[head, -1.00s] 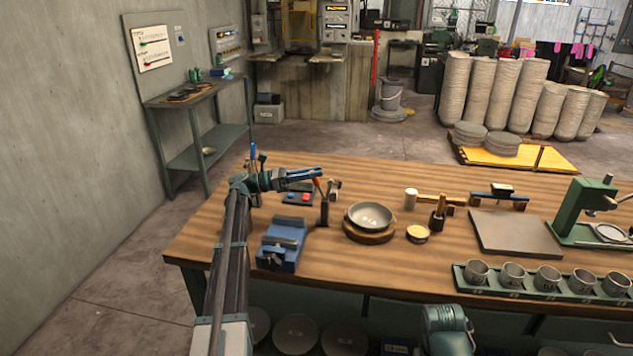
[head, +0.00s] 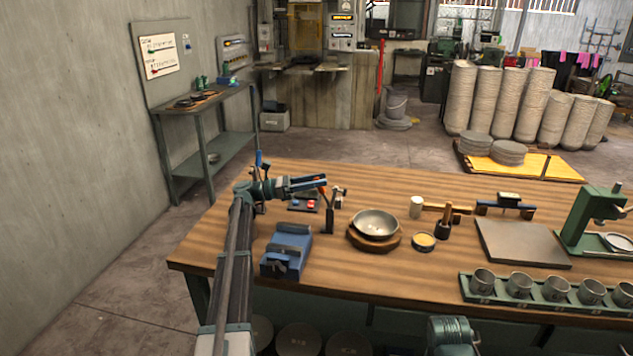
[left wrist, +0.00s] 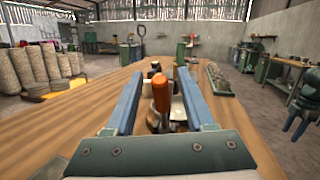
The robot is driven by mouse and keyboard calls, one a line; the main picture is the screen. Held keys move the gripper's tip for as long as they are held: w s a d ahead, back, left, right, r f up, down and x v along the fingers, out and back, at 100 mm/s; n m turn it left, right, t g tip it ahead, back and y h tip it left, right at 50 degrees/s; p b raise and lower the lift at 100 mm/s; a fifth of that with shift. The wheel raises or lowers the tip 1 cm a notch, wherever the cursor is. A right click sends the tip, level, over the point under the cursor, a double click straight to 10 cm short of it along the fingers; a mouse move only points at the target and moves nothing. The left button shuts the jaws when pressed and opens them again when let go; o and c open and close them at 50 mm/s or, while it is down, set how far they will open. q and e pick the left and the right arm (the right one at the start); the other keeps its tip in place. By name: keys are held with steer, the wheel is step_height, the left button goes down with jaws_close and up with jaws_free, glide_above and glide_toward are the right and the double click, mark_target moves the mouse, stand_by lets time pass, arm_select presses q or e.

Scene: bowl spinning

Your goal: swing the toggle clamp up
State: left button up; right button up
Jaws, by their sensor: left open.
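The toggle clamp (head: 329,212) stands upright on the bench, right of the blue vise, with a black body and an orange handle grip. In the left wrist view the orange handle (left wrist: 161,92) shows between the fingers. My left gripper (head: 320,181) is open at the height of the clamp's top. Its two blue-grey fingers lie to either side of the handle in the wrist view (left wrist: 157,88); I cannot tell whether either touches it. A teal part of my right arm (head: 451,336) shows at the bottom of the head view, but its fingers do not show.
The blue vise (head: 287,250) is left of the clamp. A metal bowl (head: 376,223) on a round wooden base stands to its right. A small red-and-blue button box (head: 304,203) lies behind. A rack of cups (head: 540,290) is at front right.

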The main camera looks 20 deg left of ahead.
arm_select(q)
steer(key=shift+a, duration=0.1)
steer(key=b+v, duration=0.2)
steer(key=v, duration=1.1)
steer(key=shift+s+a, duration=0.2)
steer(key=shift+a, duration=0.05)
steer(key=shift+f, duration=0.15)
